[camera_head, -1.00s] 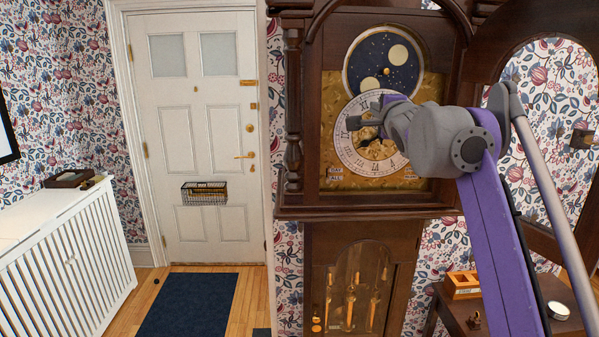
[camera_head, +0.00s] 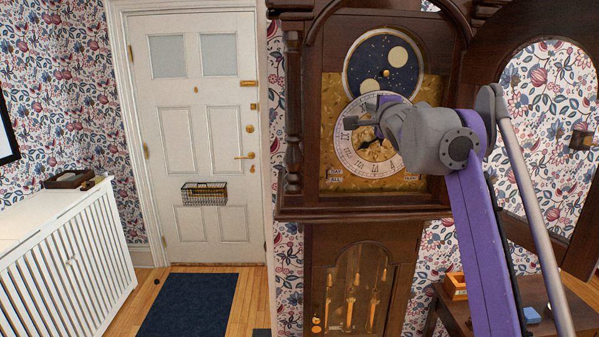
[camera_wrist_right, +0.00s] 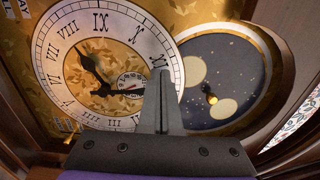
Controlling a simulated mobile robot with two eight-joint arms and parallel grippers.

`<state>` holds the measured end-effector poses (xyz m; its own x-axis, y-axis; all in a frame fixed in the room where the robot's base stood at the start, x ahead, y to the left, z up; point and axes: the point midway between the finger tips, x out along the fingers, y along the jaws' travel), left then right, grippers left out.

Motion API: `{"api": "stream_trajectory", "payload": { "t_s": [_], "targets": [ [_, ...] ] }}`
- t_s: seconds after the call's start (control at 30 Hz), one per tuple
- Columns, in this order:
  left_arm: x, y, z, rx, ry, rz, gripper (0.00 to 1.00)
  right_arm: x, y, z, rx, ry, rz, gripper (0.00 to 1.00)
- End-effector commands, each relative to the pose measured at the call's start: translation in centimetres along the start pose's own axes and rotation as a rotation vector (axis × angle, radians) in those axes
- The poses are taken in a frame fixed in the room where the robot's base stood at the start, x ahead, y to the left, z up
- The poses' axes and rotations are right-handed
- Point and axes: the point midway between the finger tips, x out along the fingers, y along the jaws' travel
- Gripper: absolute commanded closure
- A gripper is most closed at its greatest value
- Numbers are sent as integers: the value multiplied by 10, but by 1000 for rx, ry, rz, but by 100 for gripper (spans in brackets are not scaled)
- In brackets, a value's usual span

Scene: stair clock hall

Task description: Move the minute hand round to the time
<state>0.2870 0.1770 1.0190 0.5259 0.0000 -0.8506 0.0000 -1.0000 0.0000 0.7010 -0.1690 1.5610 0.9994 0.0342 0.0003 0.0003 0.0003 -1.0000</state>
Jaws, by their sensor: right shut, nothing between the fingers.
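The clock dial (camera_head: 348,165) is a white ring with Roman numerals around a gold centre, below a blue moon disc (camera_head: 382,52). My right gripper (camera_head: 350,123) is shut and empty, in front of the dial's upper left. In the right wrist view its fingertips (camera_wrist_right: 162,74) lie over the ring near XI; I cannot tell whether they touch. There the dial appears turned, with IX at the top. One dark hand (camera_wrist_right: 90,62) points between VII and VIII. Another dark hand (camera_wrist_right: 140,92) points towards the fingers, which hide its end. My left gripper is out of view.
The tall wooden clock case (camera_head: 290,205) has its arched door (camera_head: 490,55) swung open at the right. A small table (camera_head: 480,318) stands below right, with an orange box (camera_head: 455,285). A white door (camera_head: 178,130) and slatted cabinet (camera_head: 75,260) are at the left.

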Motion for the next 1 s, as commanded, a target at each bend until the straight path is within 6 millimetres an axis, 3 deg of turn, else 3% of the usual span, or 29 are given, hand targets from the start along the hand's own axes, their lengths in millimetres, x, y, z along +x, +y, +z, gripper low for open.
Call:
{"api": "stream_trajectory", "payload": {
  "t_s": [1.0],
  "targets": [
    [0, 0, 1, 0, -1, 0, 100, 0, -4, -12, 0, 1, -2, 100]
  ]
}}
